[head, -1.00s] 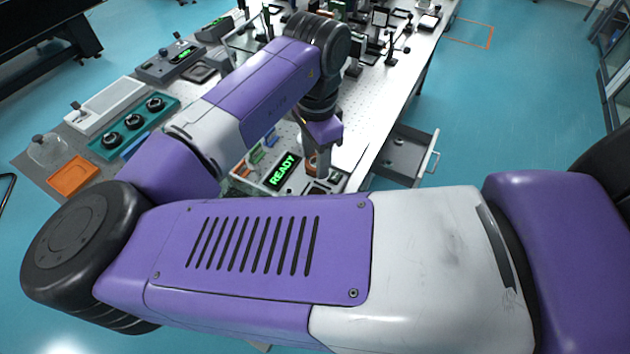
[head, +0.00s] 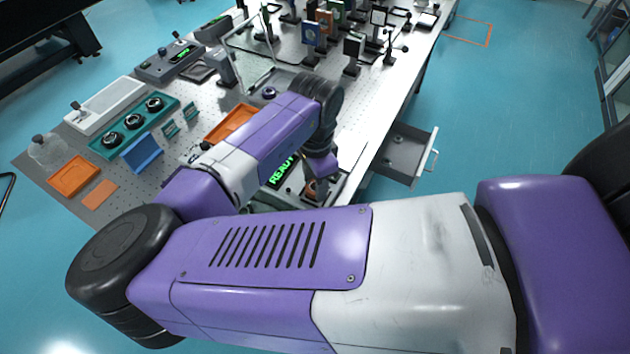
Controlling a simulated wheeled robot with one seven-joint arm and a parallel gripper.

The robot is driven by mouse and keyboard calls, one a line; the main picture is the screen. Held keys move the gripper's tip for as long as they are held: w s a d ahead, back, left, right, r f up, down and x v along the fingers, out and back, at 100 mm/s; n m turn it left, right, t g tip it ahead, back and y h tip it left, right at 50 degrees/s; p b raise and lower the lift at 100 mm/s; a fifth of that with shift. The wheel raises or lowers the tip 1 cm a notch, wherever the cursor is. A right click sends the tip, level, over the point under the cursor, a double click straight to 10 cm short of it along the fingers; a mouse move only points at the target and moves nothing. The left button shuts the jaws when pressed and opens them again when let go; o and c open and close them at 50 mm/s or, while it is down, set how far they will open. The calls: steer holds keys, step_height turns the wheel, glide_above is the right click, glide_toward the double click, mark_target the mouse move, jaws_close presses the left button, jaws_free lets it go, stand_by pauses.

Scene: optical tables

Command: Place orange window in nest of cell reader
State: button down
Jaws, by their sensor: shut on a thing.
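The cell reader is the pale device whose dark screen (head: 281,172) reads READY in green. It sits at the near edge of the table, partly hidden under my arm. My gripper (head: 318,189) points down at the right part of this device, close above or at its top. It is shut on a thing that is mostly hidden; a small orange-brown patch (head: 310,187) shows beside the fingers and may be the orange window. I cannot tell whether it touches the nest, which I cannot make out.
An orange tray (head: 73,176) and a flat orange piece (head: 100,194) lie at the left, near a teal rack (head: 128,127) with black knobs. Another orange tray (head: 229,122) lies behind my arm. Mounted optics (head: 353,52) stand at the back. An open drawer (head: 403,155) juts out at right.

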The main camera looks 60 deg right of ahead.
steer(key=shift+f+b, duration=0.3)
steer(key=shift+f, duration=0.3)
steer(key=c, duration=0.7)
jaws_free()
steer(key=shift+c, duration=0.2)
